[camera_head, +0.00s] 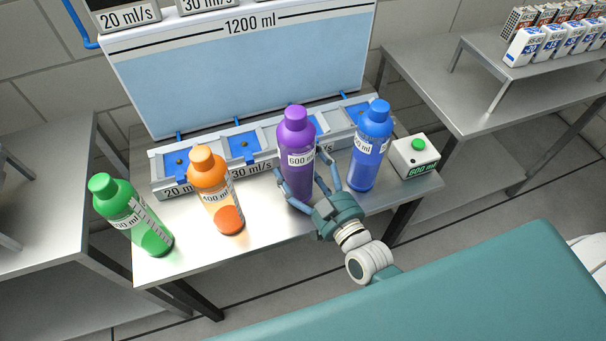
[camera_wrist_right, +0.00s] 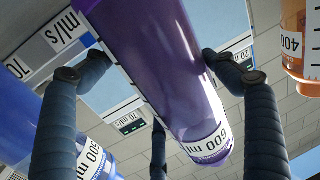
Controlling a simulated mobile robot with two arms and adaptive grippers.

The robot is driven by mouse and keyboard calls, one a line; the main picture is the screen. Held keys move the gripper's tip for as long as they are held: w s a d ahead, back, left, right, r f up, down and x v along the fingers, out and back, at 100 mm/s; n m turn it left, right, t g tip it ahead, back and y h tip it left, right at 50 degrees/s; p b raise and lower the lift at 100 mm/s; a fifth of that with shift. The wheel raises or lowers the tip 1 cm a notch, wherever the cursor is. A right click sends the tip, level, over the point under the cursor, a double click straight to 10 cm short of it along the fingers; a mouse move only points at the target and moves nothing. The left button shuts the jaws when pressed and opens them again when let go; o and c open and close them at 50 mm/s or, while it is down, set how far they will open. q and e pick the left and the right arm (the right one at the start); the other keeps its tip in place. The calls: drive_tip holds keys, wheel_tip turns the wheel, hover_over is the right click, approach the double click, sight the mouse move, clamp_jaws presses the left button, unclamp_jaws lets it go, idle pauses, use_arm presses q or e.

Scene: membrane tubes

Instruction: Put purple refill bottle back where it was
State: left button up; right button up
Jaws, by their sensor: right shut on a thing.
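The purple refill bottle (camera_head: 296,165), labelled 600 ml, is upright at the metal table between the orange and blue bottles. My right gripper (camera_head: 303,172) is shut on it, with fingers around its body from the front right. In the right wrist view the purple bottle (camera_wrist_right: 165,75) runs between the dark fingers of my right gripper (camera_wrist_right: 158,80). I cannot tell whether its base touches the table. My left gripper is not in view.
An orange bottle (camera_head: 215,190) and a green bottle (camera_head: 132,215) stand left. A blue bottle (camera_head: 369,146) stands close on the right, beside a box with a green button (camera_head: 415,157). Behind is a grey tray row (camera_head: 205,160) with blue recesses, under a large 1200 ml tank (camera_head: 240,75).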

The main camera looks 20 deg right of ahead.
drive_tip(key=shift+w+f, duration=0.1)
drive_tip(key=shift+f, duration=1.65)
drive_tip(key=o, duration=1.5)
drive_tip(key=shift+f+b, duration=0.3)
drive_tip(key=shift+f, duration=0.05)
drive_tip(key=o, duration=0.4)
drive_tip(key=shift+c, duration=0.2)
